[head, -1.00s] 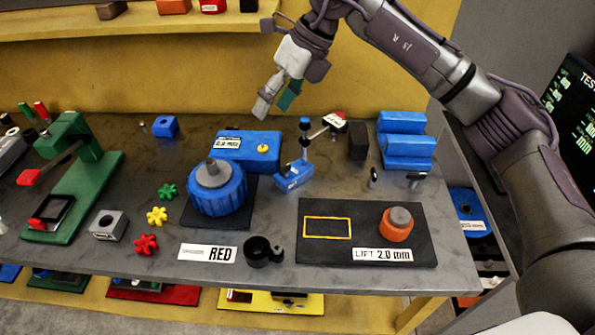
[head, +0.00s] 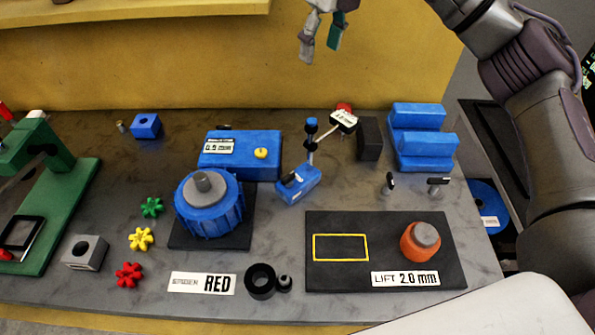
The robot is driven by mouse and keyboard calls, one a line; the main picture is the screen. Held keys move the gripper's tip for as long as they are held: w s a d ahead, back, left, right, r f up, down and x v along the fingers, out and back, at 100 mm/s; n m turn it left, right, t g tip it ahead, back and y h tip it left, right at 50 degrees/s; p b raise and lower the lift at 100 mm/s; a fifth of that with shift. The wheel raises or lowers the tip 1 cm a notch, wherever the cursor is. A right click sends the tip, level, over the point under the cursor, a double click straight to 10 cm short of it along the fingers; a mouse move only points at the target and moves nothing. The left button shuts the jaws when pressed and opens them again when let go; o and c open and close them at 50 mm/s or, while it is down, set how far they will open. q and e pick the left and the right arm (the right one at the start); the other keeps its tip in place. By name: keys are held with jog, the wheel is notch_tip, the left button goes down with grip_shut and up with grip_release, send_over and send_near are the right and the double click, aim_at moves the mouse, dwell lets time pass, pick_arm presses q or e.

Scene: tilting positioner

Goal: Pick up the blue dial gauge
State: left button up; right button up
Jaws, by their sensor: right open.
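The dial gauge stand (head: 298,184) has a blue base, an upright post and an arm reaching right. The arm ends in a small dial head (head: 343,121) with a white label and a red top. It stands upright near the middle of the grey bench, right of a blue block with a yellow knob (head: 240,154). My right gripper (head: 321,48) is open and empty at the top of the head view, with one grey and one green fingertip. In the picture it is above the dial head, clearly apart from it. My left gripper is not in view.
A blue ribbed drum (head: 209,204) stands left of the gauge. A black block (head: 369,139) and blue stepped blocks (head: 423,137) stand to its right. In front lies a black plate (head: 345,277) with an orange knob (head: 420,242). A yellow wall (head: 150,70) closes the back.

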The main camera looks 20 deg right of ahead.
notch_tip(320, 180, down, 5)
jog(key=b, duration=0.4)
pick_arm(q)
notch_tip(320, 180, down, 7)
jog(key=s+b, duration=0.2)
pick_arm(e)
jog(key=p, duration=0.2)
send_over(312, 120)
jog(key=f, duration=0.9)
jog(key=shift+s, duration=0.25)
jog(key=shift+f, duration=0.45)
jog(key=f+p, duration=0.2)
jog(key=f, duration=0.2)
jog(key=shift+w+f, duration=0.15)
jog(key=shift+w, duration=0.05)
jog(key=shift+f, duration=0.4)
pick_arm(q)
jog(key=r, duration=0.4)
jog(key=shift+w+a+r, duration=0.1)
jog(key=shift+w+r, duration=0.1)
pick_arm(e)
jog(key=shift+a, duration=0.1)
jog(key=shift+c, duration=0.3)
